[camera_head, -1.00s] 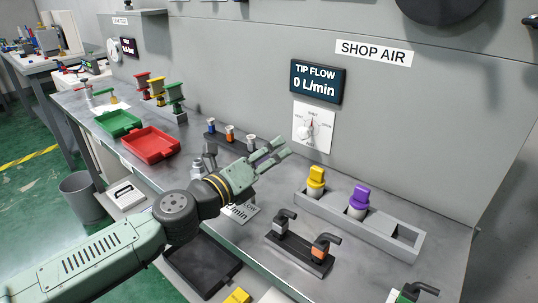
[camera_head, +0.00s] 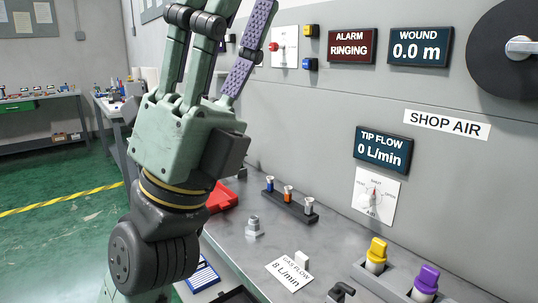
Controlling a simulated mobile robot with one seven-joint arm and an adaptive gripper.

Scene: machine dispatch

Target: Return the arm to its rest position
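My gripper (camera_head: 228,30) is raised at the upper left of the head view, close to the camera, with its fingers pointing up. The fingers are spread apart with an empty gap showing between them, and their ends run up to the top edge, where the tips are cut off. The finger on the right shows a purple ribbed pad. My arm stands upright below the gripper, over the left part of the picture, and hides part of the bench and wall behind it.
The grey bench (camera_head: 335,252) holds a black rack with small nozzles (camera_head: 290,204), a gas flow card (camera_head: 290,272), and a grey tray with yellow (camera_head: 377,250) and purple (camera_head: 427,279) valves. A red tray (camera_head: 222,198) is partly hidden. Wall displays include an alarm sign (camera_head: 352,46) reading ringing.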

